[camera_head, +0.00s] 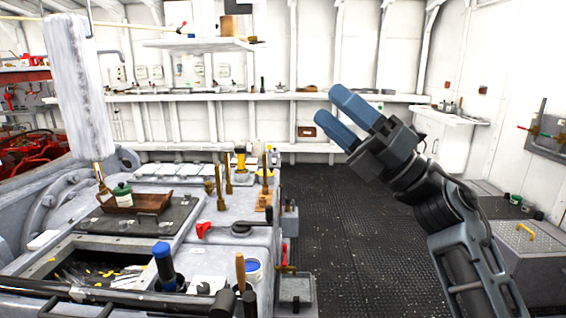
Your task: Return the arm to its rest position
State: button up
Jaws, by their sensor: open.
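My gripper (342,112) is raised in the air right of centre, with its two blue fingers apart and nothing between them. It points up and to the left. My arm (440,205) comes up from the lower right, bent, with dark grey links. The gripper is above the dark floor walkway, to the right of the grey machine bench and apart from it.
The grey machine bench (215,180) fills the left, bearing a brown tray (138,203) with a green-capped bottle (122,193), a blue-topped cylinder (164,265) and brass fittings. The dark floor (335,220) is clear. A metal box (515,240) stands right; shelves line the back wall.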

jog(key=s+d+f+m+t+h, duration=0.3)
jog(key=s+f+m+t+h, duration=0.4)
jog(key=s+f+m+h, duration=0.55)
jog(key=s+d+f+m+t+h, duration=0.4)
jog(key=s+f+m+t+h, duration=0.25)
jog(key=s+f+m, duration=0.85)
jog(key=s+d+f+m+g+h, duration=0.2)
jog(key=s+d+m+g, duration=0.1)
jog(key=s, duration=0.6)
jog(key=s+d+f+m+g+h, duration=0.2)
jog(key=s+m+g, duration=0.3)
jog(key=s+m, duration=0.3)
jog(key=shift+s+d+f, duration=0.2)
jog(key=shift+s+d, duration=0.5)
jog(key=shift+s, duration=0.55)
jog(key=shift+m+g, duration=0.25)
jog(key=shift+c, duration=0.2)
